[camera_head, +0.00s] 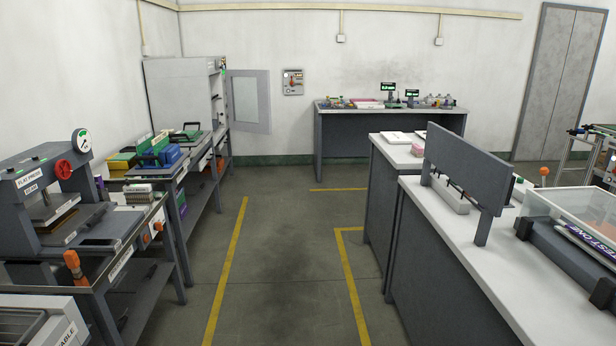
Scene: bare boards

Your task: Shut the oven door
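The oven looks to be the large light-grey box (180,92) on the far end of the left bench row. Its door (248,101), a pale panel with a lighter window, stands open, swung out to the right of the box over the aisle. The box's front, with small controls near the top, is seen almost edge-on, so its inside is hidden. Neither of my grippers is in view.
Left benches hold a press (45,195) and coloured cases (160,155). A dark back table (390,115) stands against the far wall. White-topped benches (480,245) line the right. The floor aisle (280,270) with yellow lines is clear.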

